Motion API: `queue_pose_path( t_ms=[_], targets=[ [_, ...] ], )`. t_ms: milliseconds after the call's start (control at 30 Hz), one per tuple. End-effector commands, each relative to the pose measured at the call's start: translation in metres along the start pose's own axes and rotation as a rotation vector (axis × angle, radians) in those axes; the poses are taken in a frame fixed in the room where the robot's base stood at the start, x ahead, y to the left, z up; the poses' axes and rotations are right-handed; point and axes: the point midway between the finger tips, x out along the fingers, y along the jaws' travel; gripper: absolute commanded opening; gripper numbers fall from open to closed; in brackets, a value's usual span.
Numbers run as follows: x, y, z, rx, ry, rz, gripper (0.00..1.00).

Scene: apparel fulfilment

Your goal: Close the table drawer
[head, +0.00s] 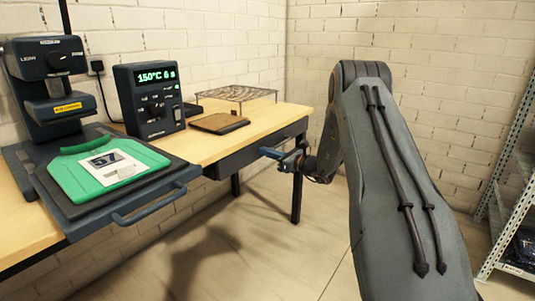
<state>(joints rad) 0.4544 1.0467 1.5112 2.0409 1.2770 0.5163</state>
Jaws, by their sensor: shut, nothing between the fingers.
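The wooden table (232,140) runs along the left wall. Its dark drawer front (238,158) shows below the tabletop edge at the right end. The fingertips overlap the front's lower part in the picture. I cannot tell whether they touch it. No handle on the drawer is clearly visible.
A heat press (48,82) with a green shirt (105,169) on its handled dark platen (172,188) juts over the table's front edge. A control box (148,98), brown pad (219,123) and wire rack (238,93) stand on top. A metal shelf (507,190) is at right. The floor is clear.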

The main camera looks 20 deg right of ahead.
Motion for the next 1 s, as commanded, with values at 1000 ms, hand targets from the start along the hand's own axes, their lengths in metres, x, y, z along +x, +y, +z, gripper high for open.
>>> queue_pose_path(
  t_ms=[1000],
  targets=[
    [-0.126,-0.006,0.002,0.0,-0.002,-0.002,0.0]
  ],
)
